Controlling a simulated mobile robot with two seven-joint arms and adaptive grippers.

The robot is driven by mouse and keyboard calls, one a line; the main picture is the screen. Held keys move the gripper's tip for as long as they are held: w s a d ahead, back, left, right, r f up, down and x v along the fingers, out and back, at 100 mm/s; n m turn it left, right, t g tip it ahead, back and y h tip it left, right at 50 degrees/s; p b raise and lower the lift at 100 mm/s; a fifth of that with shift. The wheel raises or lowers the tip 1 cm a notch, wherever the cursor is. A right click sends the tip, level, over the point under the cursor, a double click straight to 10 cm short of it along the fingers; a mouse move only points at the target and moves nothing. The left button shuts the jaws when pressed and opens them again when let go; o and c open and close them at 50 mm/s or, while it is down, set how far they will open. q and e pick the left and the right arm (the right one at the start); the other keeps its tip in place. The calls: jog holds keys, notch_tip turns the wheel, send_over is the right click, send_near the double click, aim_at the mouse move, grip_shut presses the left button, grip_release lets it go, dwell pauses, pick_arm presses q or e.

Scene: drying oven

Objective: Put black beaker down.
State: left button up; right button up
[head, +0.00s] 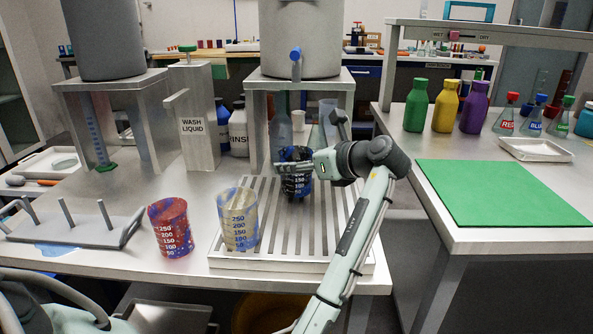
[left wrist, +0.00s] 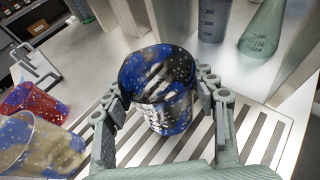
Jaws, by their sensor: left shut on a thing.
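The black beaker (head: 296,186), with blue and pale speckles, is upright over the back part of the slatted metal rack (head: 262,262). My left gripper (head: 293,168) reaches it from the right and is shut around its upper part. In the left wrist view the two fingers of the gripper (left wrist: 160,96) press on opposite sides of the beaker (left wrist: 158,75), and the slats (left wrist: 150,150) show below. Its base is at or very close to the slats; I cannot tell whether it touches. My right gripper is not in view.
A tan-and-blue beaker (head: 238,220) stands on the rack's front left. A red beaker (head: 171,228) stands left of the rack. A wash liquid container (head: 194,135) and metal stands (head: 300,84) are behind. The rack's right part is clear.

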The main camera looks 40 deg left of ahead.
pick_arm(q)
jog(key=shift+f, duration=0.75)
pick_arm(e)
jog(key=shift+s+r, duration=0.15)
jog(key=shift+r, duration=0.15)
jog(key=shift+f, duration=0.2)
pick_arm(q)
jog(key=o, duration=1.1)
jog(key=shift+f, duration=0.1)
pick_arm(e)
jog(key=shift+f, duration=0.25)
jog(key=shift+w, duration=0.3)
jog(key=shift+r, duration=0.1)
